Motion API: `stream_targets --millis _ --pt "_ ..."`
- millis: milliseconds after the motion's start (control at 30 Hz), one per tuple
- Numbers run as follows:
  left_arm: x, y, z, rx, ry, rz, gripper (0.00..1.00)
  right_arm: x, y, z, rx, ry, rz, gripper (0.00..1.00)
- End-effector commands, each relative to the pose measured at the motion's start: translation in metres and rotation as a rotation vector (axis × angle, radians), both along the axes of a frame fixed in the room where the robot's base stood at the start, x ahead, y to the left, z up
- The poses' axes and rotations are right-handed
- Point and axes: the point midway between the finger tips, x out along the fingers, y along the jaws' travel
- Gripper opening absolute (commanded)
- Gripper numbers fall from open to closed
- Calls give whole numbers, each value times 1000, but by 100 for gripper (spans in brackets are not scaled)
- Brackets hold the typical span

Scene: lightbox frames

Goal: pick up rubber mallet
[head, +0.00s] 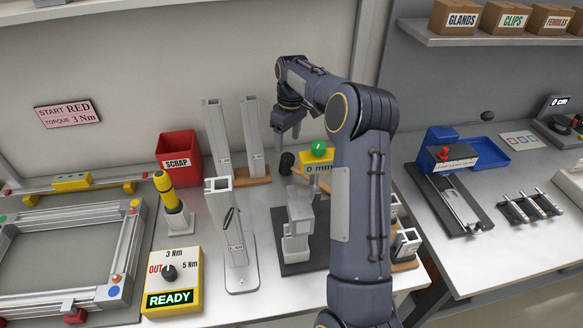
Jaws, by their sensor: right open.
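The rubber mallet (287,162) shows as a dark head on the bench, just behind the grey block tool and left of the yellow gauge. A light wooden piece to its right looks like its handle, partly hidden by the gauge and my right arm. My right gripper (287,138) is open, pointing down a little above the mallet head, with nothing visible between its fingers. I cannot tell the exact gap to the head. My left gripper is out of view.
Upright metal profiles (217,137) stand left of the gripper. A red scrap bin (179,155), a yellow screwdriver (167,191) and a READY box (172,282) are further left. The yellow gauge (317,159) and grey block tool (299,212) crowd the mallet. A second bench is at right.

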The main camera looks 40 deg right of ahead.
Motion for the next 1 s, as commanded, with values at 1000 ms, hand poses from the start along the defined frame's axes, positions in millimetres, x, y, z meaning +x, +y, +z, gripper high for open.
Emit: stream_targets --millis 1000 --pt "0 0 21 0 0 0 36 17 -18 -114 -11 49 26 65"
